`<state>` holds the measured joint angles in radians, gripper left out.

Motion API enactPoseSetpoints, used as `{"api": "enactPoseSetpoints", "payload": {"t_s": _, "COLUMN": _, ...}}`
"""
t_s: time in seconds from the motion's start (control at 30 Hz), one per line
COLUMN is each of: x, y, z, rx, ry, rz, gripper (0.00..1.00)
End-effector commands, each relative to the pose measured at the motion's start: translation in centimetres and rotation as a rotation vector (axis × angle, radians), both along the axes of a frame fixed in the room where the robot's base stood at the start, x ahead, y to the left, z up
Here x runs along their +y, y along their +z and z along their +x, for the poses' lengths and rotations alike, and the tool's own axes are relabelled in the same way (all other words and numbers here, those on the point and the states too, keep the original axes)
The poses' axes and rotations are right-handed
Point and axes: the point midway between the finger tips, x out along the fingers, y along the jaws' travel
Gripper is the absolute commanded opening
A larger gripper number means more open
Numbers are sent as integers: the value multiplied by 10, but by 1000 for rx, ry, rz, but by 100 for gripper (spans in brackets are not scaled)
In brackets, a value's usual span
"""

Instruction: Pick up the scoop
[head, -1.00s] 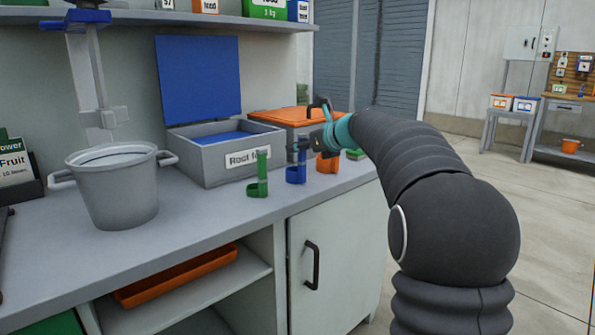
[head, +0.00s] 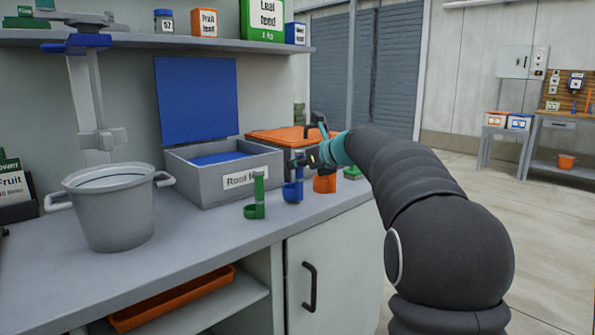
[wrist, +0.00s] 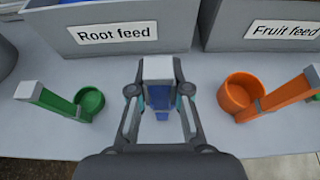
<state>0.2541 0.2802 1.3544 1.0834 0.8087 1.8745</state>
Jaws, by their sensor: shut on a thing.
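My gripper (wrist: 159,98) is shut on the upright handle of the blue scoop (wrist: 159,97). The handle's pale grey top sits between the two fingers in the wrist view. In the head view the blue scoop (head: 293,190) stands upright at the bench's front, its cup at bench level; I cannot tell if it touches the top. A green scoop (head: 257,203) is to its left, also in the wrist view (wrist: 60,102). An orange scoop (head: 325,182) is to its right, also in the wrist view (wrist: 270,97). My arm partly hides the gripper from the head.
Behind the scoops are the open grey Root feed bin (head: 225,189) with its blue lid raised and a bin with an orange lid (head: 285,137), labelled Fruit feed in the wrist view. A grey bucket (head: 110,215) stands at left. A shelf (head: 180,42) runs above.

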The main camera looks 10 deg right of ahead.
Motion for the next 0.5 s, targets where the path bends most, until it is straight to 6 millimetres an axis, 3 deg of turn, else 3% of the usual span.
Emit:
{"api": "enactPoseSetpoints", "payload": {"t_s": 0.17, "x": 0, "y": 33, "z": 0, "rx": -3, "ry": 1, "rz": -1, "gripper": 0}}
{"api": "enactPoseSetpoints", "payload": {"t_s": 0.5, "x": -62, "y": 75, "z": -41, "rx": -1, "ry": -3, "rz": -1, "gripper": 0}}
